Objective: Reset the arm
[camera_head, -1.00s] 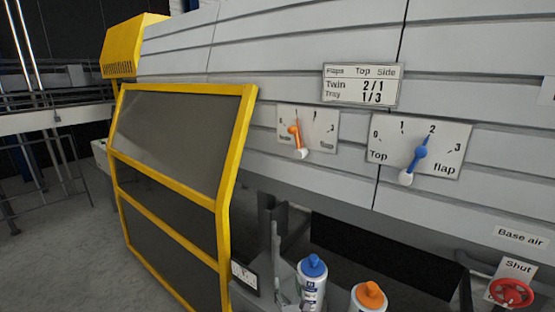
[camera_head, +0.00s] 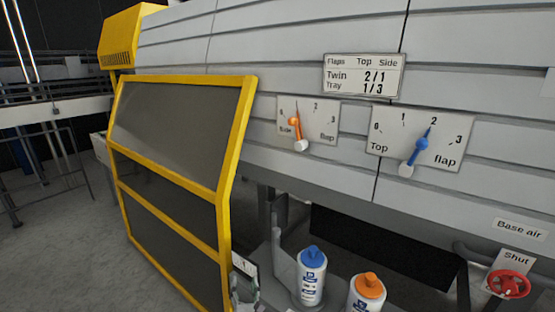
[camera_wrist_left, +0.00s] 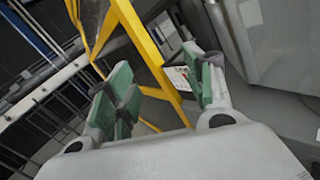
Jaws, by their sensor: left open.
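My left gripper (camera_head: 246,292) shows only partly at the bottom edge of the head view, beside the yellow frame's lower right corner. In the left wrist view my left gripper (camera_wrist_left: 160,75) has its green-padded fingers spread apart, with nothing held between them. My right gripper is in neither view. The side flap dial (camera_head: 322,120) has an orange pointer (camera_head: 296,130) at about 1. The top flap dial (camera_head: 447,136) has a blue pointer (camera_head: 417,148) at 2. Nothing touches either dial.
The yellow-framed dark guard (camera_head: 165,175) stands at left, close to my left gripper. A blue-capped bottle (camera_head: 312,275) and an orange-capped bottle (camera_head: 367,294) stand at the bottom. A red valve wheel (camera_head: 508,284) is at lower right. A flap chart (camera_head: 363,78) hangs above the dials.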

